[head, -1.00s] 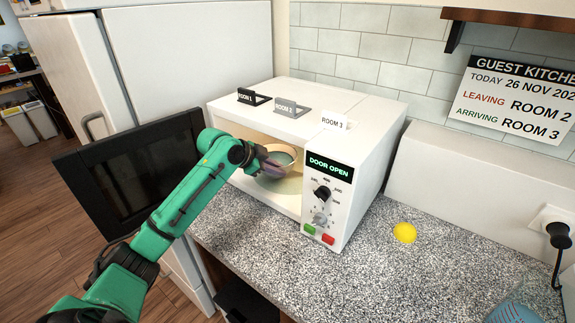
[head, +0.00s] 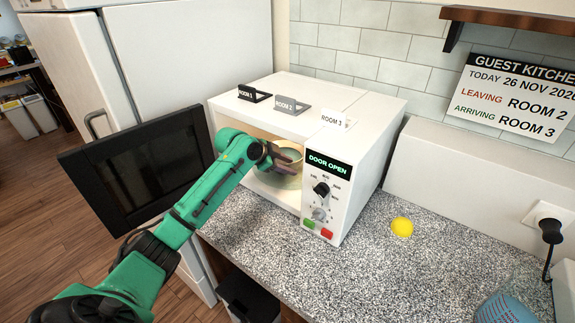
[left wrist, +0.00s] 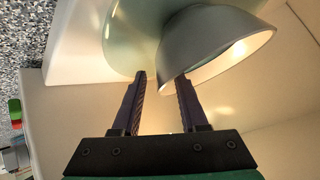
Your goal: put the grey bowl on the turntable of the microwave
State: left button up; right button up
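The grey bowl (head: 291,154) is inside the open microwave (head: 372,130), over the glass turntable (head: 272,181). My left gripper (head: 286,164) reaches in through the doorway at the bowl's near side. In the left wrist view its fingers (left wrist: 161,76) are spread, with the bowl's rim between them and a visible gap beside the wall. My right gripper is not in view.
The black microwave door (head: 140,170) stands open at the left. Labels for several rooms stand on the microwave's top. A yellow ball (head: 401,227) and a blue object (head: 505,308) are on the speckled counter (head: 350,270). A wall sign (head: 515,95) names Room 2 and Room 3.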

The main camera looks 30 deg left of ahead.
pick_arm(q)
jog(key=shift+s, duration=0.1)
jog(key=shift+s+a+r, duration=0.2)
jog(key=shift+s+a, duration=0.05)
jog(key=b+v, duration=0.3)
jog(key=v, duration=0.8)
